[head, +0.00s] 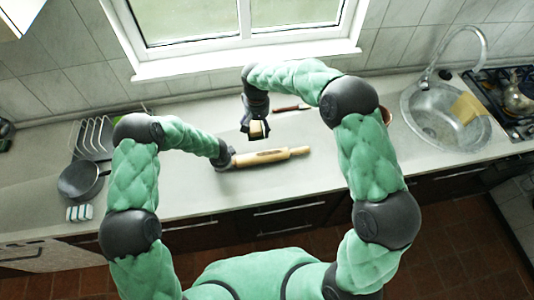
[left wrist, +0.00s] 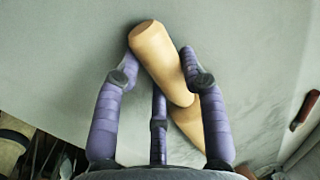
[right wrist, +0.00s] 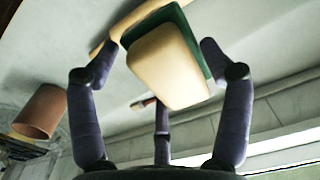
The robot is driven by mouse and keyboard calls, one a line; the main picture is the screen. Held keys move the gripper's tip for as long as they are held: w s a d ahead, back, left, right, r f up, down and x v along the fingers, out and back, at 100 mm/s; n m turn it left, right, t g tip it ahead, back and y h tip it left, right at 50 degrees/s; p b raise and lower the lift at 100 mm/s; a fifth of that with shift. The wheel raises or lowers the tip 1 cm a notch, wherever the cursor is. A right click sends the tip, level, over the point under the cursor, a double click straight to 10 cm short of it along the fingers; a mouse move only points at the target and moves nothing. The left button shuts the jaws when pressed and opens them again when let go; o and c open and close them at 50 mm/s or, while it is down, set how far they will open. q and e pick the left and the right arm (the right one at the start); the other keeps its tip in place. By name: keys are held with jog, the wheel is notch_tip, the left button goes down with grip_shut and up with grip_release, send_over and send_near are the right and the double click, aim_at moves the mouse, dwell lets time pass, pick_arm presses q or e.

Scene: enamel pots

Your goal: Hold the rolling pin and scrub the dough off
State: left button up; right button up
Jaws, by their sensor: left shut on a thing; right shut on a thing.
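The wooden rolling pin (head: 270,156) lies slanted low over the middle of the counter in the head view. My left gripper (head: 226,160) is shut on its left end; pale wood (left wrist: 155,55) shows between the fingers in the left wrist view. Small darker marks show on the pin; I cannot tell if they are dough. My right gripper (head: 255,132) is shut on a beige sponge with a green layer (right wrist: 170,65). The sponge is behind and above the pin in the head view, apparently apart from it. Part of the pin shows behind the sponge in the right wrist view.
A red-handled tool (head: 291,107) lies behind the pin. A sink (head: 416,105) with a yellowish item (head: 468,108) is at right. A dish rack (head: 92,135), a dark pan (head: 78,181) and a striped block (head: 79,213) are at left. The counter's front is clear.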

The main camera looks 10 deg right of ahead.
send_over(259, 155)
jog(key=shift+f, duration=6.95)
jog(key=shift+f, duration=1.5)
jog(key=shift+d, duration=0.1)
jog(key=shift+d+r, duration=0.1)
jog(key=shift+d, duration=2.45)
jog(key=shift+w+d, duration=0.1)
jog(key=shift+d, duration=2.35)
jog(key=shift+s+a+f, duration=0.1)
jog(key=shift+a, duration=1.35)
jog(key=shift+s+a+f, duration=0.1)
jog(key=shift+a, duration=1.35)
jog(key=shift+a+r, duration=0.15)
jog(key=shift+a, duration=2.05)
